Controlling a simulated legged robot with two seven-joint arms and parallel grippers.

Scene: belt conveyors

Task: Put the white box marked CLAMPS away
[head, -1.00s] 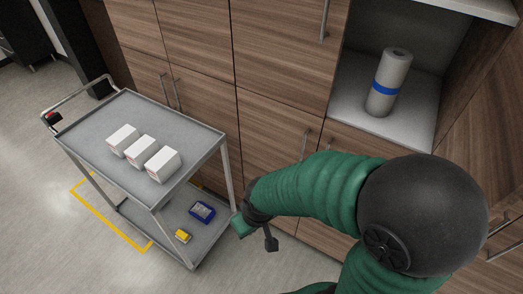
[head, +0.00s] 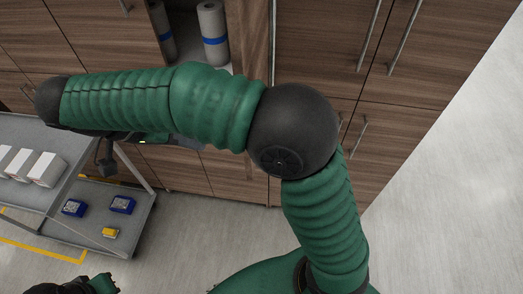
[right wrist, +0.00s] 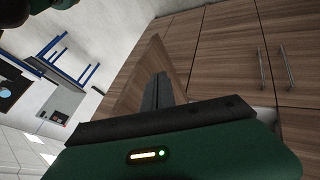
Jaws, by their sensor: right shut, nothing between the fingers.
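Three white boxes stand in a row on the top shelf of a grey cart at the left of the head view: a left white box (head: 5,155), a middle one (head: 21,163) and a right one (head: 46,169). No CLAMPS marking is readable on any of them. My right gripper (head: 106,163) is partly hidden behind my arm, near the cart's right side. Its dark fingers also show in the right wrist view (right wrist: 158,92), shut and empty. A dark part at the lower left edge, likely my left gripper (head: 88,286), is cut off.
The grey cart (head: 40,130) has a lower shelf with two blue bins (head: 73,208) (head: 122,205) and a yellow bin (head: 110,232). Wooden cabinets (head: 310,60) stand behind, with an open niche holding two blue-banded rolls (head: 213,30) (head: 163,30). Floor at the right is clear.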

